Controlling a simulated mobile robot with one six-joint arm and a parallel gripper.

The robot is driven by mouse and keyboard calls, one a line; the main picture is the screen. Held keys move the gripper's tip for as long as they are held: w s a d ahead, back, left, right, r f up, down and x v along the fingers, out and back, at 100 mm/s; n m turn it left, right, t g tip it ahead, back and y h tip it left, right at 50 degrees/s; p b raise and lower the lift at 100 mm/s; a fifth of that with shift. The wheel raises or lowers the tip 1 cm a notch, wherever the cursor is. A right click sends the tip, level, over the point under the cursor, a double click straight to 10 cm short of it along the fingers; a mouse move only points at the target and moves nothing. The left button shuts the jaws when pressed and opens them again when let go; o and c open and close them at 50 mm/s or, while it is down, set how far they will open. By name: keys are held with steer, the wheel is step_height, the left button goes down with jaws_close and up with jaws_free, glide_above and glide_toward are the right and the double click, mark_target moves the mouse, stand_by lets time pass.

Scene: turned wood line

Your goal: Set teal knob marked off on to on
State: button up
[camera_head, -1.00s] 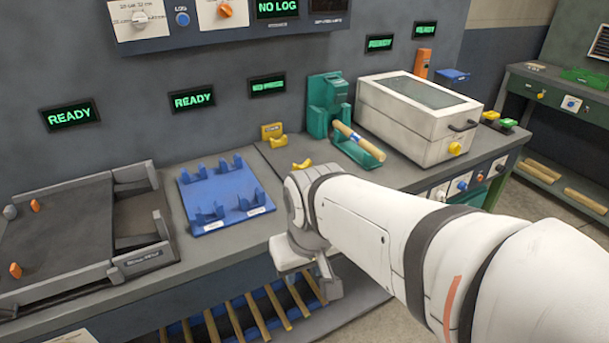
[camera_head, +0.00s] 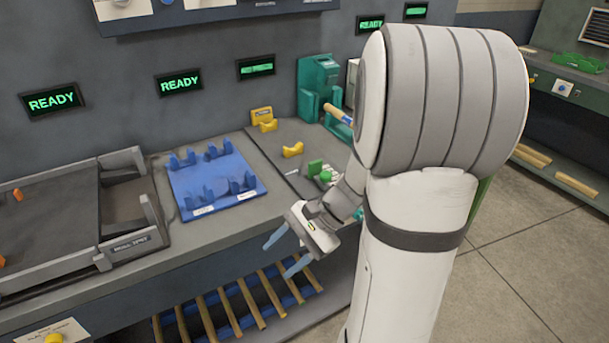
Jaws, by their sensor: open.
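I cannot make out a teal knob marked off in the current view; my arm hides the right part of the bench and its front panel. A blue knob (camera_head: 562,89) on a white plate shows on the far right bench, but its marking is too small to read. My gripper (camera_head: 277,261) is open and empty. Its two fingers point down and left, in front of the bench's front edge, above the slatted lower shelf.
A blue cradle plate (camera_head: 212,182) lies on the bench. A grey tray (camera_head: 60,228) is at left. Floor is free at right.

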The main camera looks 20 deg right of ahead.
steer(key=w+d+f+m+t+y+b, duration=0.1)
steer(key=w+d+f+m+t, duration=0.35)
steer(key=d+m, duration=0.25)
steer(key=w+d+f+m+t+y+b, duration=0.1)
steer(key=w+d+f+m+t, duration=0.25)
steer(key=d+m+t, duration=0.3)
steer(key=s+d+f+m+t+h+b, duration=0.1)
steer(key=d+f+m+t+h, duration=0.35)
steer(key=d, duration=0.45)
steer(key=s+d+f+m+t+h, duration=0.1)
steer(key=d+f+m+t+h, duration=0.1)
steer(key=d+f+m+h, duration=0.35)
steer(key=w+d+r+m, duration=0.1)
steer(key=w+d+r, duration=0.1)
steer(key=w, duration=0.5)
steer(key=shift+w, duration=0.25)
steer(key=shift+d+m, duration=0.15)
steer(key=shift+m, duration=0.1)
steer(key=shift+c, duration=0.4)
steer(key=c, duration=0.9)
steer(key=shift+o, duration=0.6)
steer(key=shift+a+f, duration=0.1)
steer(key=shift+a, duration=0.3)
steer(key=shift+d, duration=0.2)
steer(key=shift+c, duration=0.6)
steer(key=shift+m, duration=0.3)
